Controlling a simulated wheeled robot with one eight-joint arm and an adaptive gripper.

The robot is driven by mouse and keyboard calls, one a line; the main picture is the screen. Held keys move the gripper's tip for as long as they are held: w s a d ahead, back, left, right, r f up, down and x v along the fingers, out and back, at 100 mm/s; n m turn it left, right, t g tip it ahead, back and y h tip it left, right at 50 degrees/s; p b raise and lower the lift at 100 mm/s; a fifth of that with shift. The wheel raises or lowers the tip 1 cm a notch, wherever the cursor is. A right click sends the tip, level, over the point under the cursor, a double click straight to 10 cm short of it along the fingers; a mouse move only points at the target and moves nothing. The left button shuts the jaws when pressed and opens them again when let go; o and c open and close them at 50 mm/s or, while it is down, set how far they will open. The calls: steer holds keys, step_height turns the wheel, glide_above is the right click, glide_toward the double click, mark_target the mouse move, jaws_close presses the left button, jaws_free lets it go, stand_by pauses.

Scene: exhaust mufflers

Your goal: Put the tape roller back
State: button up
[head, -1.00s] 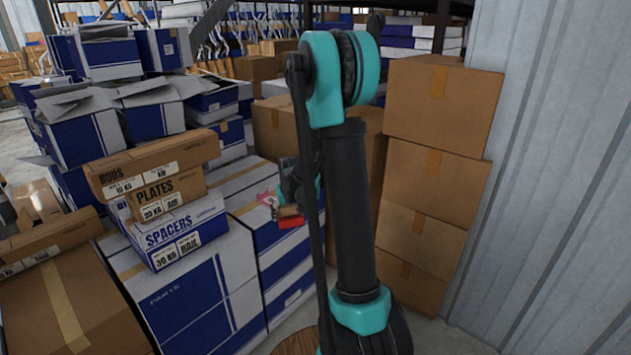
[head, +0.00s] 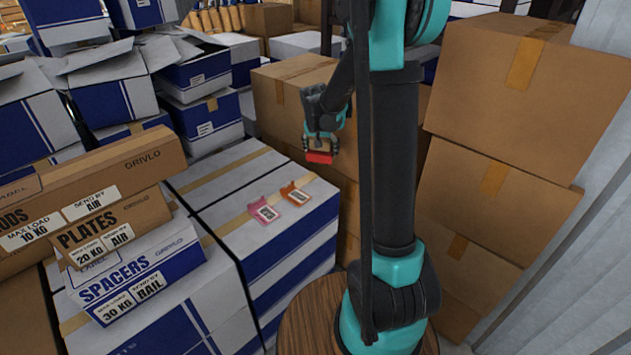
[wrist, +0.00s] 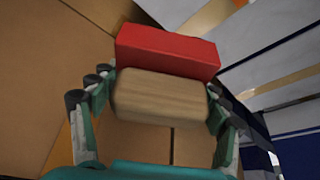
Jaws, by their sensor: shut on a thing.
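My gripper (head: 320,143) is shut on a red block with a light wooden grip (head: 319,157), seemingly the tape roller. In the wrist view the wooden part (wrist: 160,97) sits between the two fingers and the red part (wrist: 167,53) lies beyond it. The gripper hangs in the air in front of the stacked brown cartons, apart from the surfaces below. A pink flat item (head: 263,210) and an orange one (head: 294,194), each with a white label, lie on a white-and-blue box top (head: 225,188), left of and below the gripper.
Labelled cartons, Spacers (head: 140,268), Plates (head: 112,229) and Rods (head: 95,190), are stacked at the left. Tall brown cartons (head: 500,155) stand at the right by a metal wall. A round wooden top (head: 310,310) lies under my arm. The white box top has free room.

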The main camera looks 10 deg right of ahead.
steer(key=r+m, duration=0.2)
steer(key=r, duration=0.1)
steer(key=r+m+g+h, duration=0.1)
steer(key=r+m, duration=0.1)
steer(key=a+r+m, duration=0.1)
steer(key=r, duration=0.2)
steer(key=shift+w+a+r+m+h, duration=0.1)
steer(key=shift+w+r+m+h, duration=0.2)
steer(key=shift+r+m, duration=0.1)
steer(key=shift+g, duration=0.3)
step_height(320, 180, down, 20)
steer(key=shift+s+r, duration=0.1)
steer(key=shift+r, duration=0.1)
steer(key=o, duration=1.5)
steer(key=shift+f, duration=0.1)
steer(key=shift+c, duration=0.2)
